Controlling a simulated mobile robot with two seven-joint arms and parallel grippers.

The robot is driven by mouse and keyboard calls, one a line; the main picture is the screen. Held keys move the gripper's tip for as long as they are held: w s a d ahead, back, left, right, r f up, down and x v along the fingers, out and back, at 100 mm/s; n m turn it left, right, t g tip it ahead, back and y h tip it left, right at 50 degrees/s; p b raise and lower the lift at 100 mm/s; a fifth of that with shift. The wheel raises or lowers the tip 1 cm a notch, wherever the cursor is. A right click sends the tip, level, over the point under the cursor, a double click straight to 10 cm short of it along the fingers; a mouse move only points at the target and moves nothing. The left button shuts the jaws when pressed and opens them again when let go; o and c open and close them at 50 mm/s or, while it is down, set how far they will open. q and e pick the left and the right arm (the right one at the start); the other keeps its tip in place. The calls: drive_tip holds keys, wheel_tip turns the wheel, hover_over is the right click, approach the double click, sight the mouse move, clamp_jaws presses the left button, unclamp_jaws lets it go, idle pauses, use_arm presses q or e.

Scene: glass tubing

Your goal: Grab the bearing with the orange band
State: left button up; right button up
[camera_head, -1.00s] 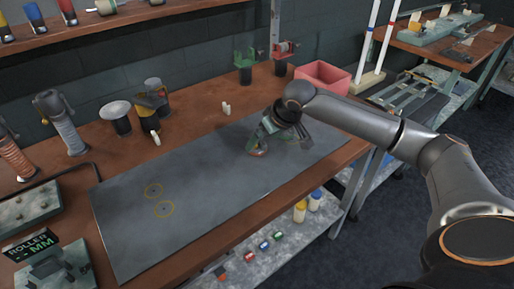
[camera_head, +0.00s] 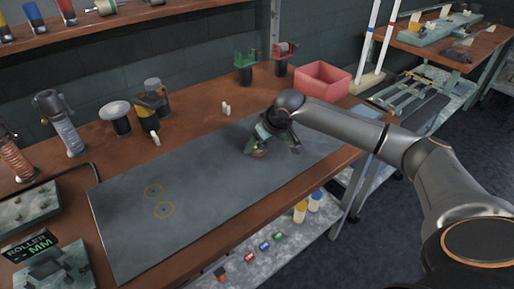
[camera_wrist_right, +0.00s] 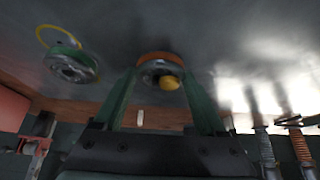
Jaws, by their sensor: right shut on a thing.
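My right gripper (camera_head: 257,150) is low over the far right part of the grey mat (camera_head: 215,185). In the right wrist view its two green fingers are on either side of a metallic bearing with an orange band (camera_wrist_right: 155,57), and the gripper is shut on it. In the head view the gripper hides most of the held bearing. My left gripper is not in view.
Two yellow circles (camera_head: 164,209) mark the left part of the mat, which is otherwise clear. A red bin (camera_head: 322,82) stands at the back right. Red and green clamp-like stands (camera_head: 245,68) are behind the mat. A roller display (camera_head: 32,246) sits front left.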

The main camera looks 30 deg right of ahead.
drive_tip(key=c, duration=0.6)
drive_tip(key=shift+c, duration=0.3)
drive_tip(key=shift+r, duration=0.15)
